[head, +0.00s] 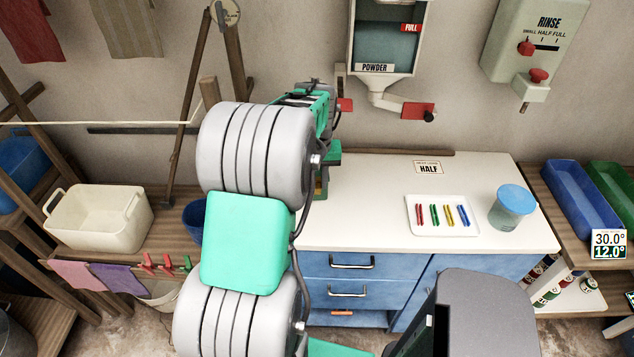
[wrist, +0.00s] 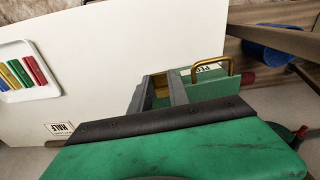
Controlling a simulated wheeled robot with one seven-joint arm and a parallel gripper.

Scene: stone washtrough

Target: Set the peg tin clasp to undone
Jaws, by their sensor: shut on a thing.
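The peg tin (wrist: 212,86) is a green box with a partly hidden white label, near the counter's right end in the wrist view. A brass wire loop, the clasp (wrist: 208,61), stands at its edge. The grip itself is partly hidden by the fingers, and I cannot tell how far the clasp is turned. In the head view my arm hides most of the tin; a small green part (head: 321,183) shows beside it.
The white counter (head: 380,225) is clear between the tin and a white tray (head: 416,230) of coloured pegs. A blue-lidded jar (head: 512,208) stands right of the tray. The powder dispenser (head: 386,45) hangs on the wall behind. A cream basin (head: 98,220) is at left.

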